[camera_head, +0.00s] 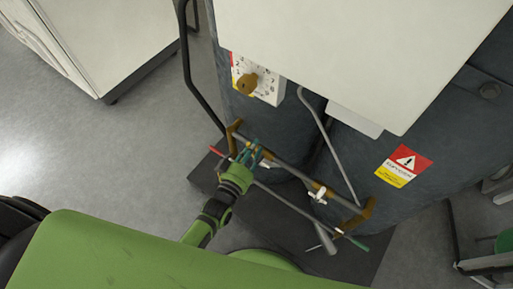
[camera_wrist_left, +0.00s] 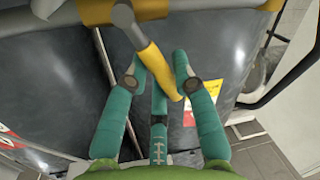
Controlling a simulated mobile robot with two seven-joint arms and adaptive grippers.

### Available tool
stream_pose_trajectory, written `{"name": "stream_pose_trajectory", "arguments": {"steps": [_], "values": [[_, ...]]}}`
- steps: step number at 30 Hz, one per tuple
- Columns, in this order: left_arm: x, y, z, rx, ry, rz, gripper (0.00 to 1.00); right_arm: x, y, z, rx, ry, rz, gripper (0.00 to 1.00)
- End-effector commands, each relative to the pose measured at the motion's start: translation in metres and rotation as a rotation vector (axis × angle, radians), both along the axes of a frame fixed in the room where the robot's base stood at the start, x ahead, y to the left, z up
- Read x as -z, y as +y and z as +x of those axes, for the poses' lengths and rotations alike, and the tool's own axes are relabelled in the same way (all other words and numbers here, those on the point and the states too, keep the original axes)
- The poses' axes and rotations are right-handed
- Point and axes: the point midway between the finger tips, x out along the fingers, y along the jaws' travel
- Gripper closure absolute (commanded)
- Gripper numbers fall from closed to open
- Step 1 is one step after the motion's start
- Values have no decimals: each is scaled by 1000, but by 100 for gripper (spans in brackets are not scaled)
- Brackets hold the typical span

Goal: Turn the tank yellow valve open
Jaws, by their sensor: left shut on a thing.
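The yellow valve handle (camera_wrist_left: 154,66) shows in the left wrist view as a slim yellow lever with a grey upper end. It runs between the teal fingers of my left gripper (camera_wrist_left: 161,72). My left gripper is shut on it. In the head view my left gripper (camera_head: 252,152) is at the left part of the pipes in front of the dark tank (camera_head: 375,155). There its fingers hide the handle, so I cannot tell its angle from that view. My right gripper is not in view.
A pipe with brown brackets (camera_head: 367,211) runs along the tank's front. A red-ended lever (camera_head: 219,152) is left of the gripper, and a green-ended one (camera_head: 357,243) is at the right. A white cabinet (camera_head: 105,35) stands at upper left. Floor at left is clear.

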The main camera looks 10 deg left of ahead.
Motion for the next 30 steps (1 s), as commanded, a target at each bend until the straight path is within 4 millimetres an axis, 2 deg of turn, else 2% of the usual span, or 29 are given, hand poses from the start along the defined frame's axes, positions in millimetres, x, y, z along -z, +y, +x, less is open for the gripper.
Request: {"name": "stream_pose_trajectory", "arguments": {"steps": [11, 30], "values": [[11, 18, 8, 1, 136, -329, 100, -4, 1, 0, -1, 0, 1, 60], [39, 34, 14, 0, 336, -820, 100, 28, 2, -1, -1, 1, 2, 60]]}}
